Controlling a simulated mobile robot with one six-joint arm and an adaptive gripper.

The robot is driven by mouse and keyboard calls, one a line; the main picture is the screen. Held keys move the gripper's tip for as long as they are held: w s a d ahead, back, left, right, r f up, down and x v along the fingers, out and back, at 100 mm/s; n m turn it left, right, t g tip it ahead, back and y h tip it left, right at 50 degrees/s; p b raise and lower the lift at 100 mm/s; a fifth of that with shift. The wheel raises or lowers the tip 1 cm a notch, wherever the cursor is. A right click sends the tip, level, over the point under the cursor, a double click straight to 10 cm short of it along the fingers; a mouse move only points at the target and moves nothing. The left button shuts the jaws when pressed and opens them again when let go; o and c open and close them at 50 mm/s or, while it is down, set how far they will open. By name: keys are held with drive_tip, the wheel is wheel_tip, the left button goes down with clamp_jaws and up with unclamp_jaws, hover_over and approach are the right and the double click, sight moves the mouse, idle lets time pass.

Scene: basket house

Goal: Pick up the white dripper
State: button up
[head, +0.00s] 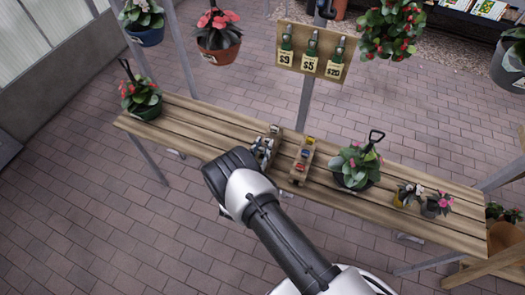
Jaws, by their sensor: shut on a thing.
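My gripper (262,153) is at the front of the left wooden holder (274,131) on the slatted table. Its jaws are shut on a small pale thing that looks like the white dripper (259,147). The dark wrist and white arm joint cover part of this area, so the dripper's shape and its contact with the holder are hard to tell.
A second wooden holder (302,160) with small coloured items stands just right. Potted plants sit on the table at left (142,100) and right (355,168), with small pots (408,195) farther right. A price board (310,52) hangs behind. The table (205,128) has bare planks left of the holders.

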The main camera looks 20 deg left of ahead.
wheel_tip(320, 180, up, 17)
drive_tip(key=p, duration=0.3)
drive_tip(key=shift+p, duration=0.3)
idle(0.3)
